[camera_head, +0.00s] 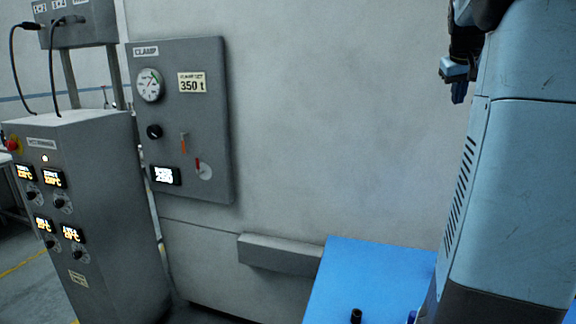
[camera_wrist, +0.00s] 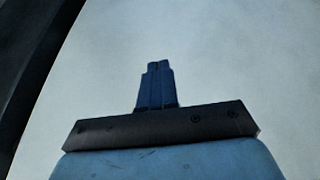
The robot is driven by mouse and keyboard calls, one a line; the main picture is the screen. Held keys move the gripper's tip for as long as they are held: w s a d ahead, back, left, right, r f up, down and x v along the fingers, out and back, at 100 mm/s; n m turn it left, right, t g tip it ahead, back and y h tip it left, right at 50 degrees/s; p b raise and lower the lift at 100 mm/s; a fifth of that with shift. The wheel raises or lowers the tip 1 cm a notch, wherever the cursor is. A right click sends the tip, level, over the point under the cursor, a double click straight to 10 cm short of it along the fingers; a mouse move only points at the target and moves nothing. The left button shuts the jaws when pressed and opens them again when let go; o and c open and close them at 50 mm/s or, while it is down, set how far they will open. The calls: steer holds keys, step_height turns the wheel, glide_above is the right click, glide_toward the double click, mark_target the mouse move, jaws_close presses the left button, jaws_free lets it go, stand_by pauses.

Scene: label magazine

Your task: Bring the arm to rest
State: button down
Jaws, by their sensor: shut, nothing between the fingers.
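My gripper (camera_wrist: 154,66) shows in the wrist view with its blue fingers together and nothing between them. Behind it is only a plain pale surface, with a dark strip along the left side. In the head view my gripper (camera_head: 458,92) hangs at the upper right, in front of the pale wall and apart from it. My light blue arm column fills the right edge and hides what is behind it.
A grey clamp panel (camera_head: 205,120) with a gauge, knob and levers is on the pale machine wall (camera_head: 330,110). A grey control cabinet (camera_head: 105,200) stands at the left. A grey ledge (camera_head: 275,254) juts out low. A blue surface (camera_head: 365,275) lies at the bottom.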

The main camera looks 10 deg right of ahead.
steer(key=s+a+f+n+t+y, duration=0.1)
steer(key=s+a+f, duration=0.2)
steer(key=a, duration=0.7)
steer(key=s+a+f+n+y, duration=0.1)
steer(key=s+a+f, duration=0.15)
steer(key=a, duration=0.85)
steer(key=s+a+f+n+y, duration=0.1)
steer(key=s+a+f+y, duration=0.1)
steer(key=s+a+f, duration=1)
steer(key=s+a, duration=0.2)
steer(key=s, duration=0.1)
steer(key=shift+s+a+f+y, duration=0.15)
steer(key=shift+f+y, duration=0.1)
steer(key=shift+y, duration=0.15)
